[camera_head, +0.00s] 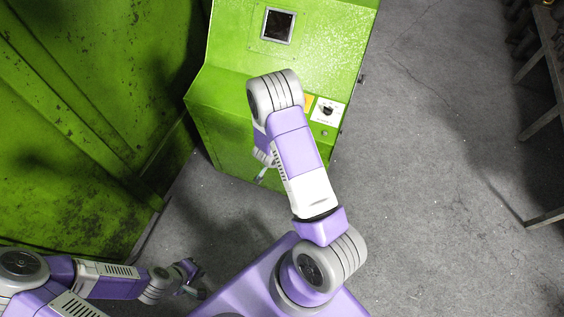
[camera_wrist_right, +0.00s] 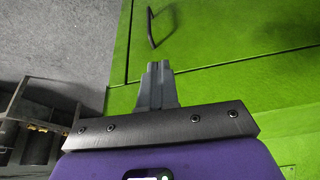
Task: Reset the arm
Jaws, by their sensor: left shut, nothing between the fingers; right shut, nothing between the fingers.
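My right arm (camera_head: 297,150) reaches up over the green control cabinet (camera_head: 222,125) in the head view. In the right wrist view my right gripper (camera_wrist_right: 157,68) is shut and empty, its grey fingers together in front of the green cabinet surface. In the head view its hand is mostly hidden behind the arm. My left arm comes in low from the left. My left gripper (camera_head: 197,289) is shut and empty, above the floor close to my purple base.
The cabinet has a small dark screen (camera_head: 278,26) and a white panel with a black knob (camera_head: 327,110). A dark handle (camera_wrist_right: 152,27) lies beyond the right fingertips. A large green machine wall (camera_head: 85,110) stands left. Grey floor (camera_head: 420,190) is clear at right, before a rack (camera_head: 545,75).

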